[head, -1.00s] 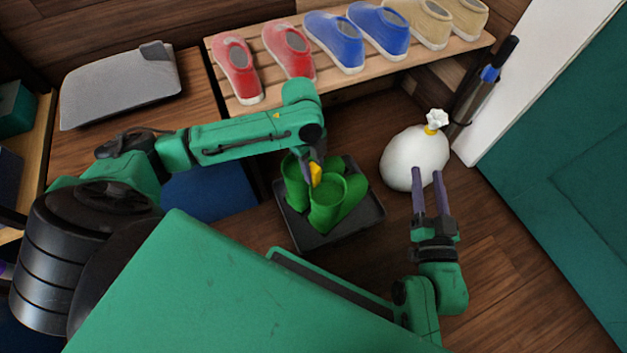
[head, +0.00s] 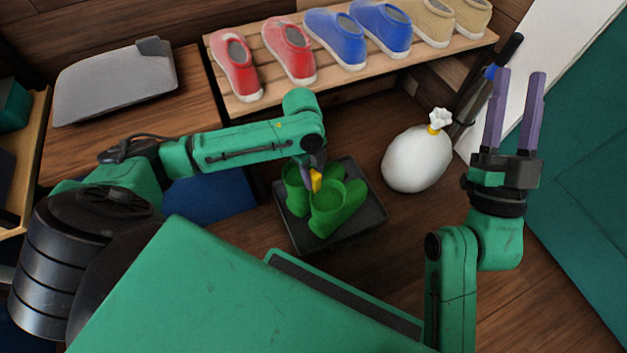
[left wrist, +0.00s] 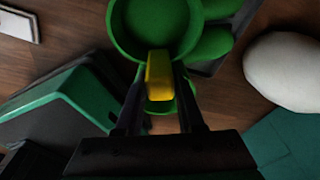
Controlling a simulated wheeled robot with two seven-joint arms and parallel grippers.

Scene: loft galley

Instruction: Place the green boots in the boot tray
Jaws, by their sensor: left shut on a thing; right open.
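Two green boots stand together over the dark boot tray (head: 366,222) on the floor. The nearer green boot (head: 345,207) points its toe to the right, and the other green boot (head: 295,190) is partly hidden behind it and my arm. My left gripper (head: 314,182) reaches down from the left and is shut on the yellow tab of the nearer boot. In the left wrist view the yellow tab (left wrist: 159,76) sits between the fingers, against the round boot opening (left wrist: 150,25). Contact between boot sole and tray is hard to see. My right gripper (head: 513,110) is open and empty at the right.
A wooden shoe bench (head: 350,82) with red, blue and tan shoes stands behind the tray. A tied white bag (head: 416,160) sits on the floor to the tray's right. A dark umbrella-like object (head: 488,85) leans by the white panel. A grey bag (head: 117,82) lies at left.

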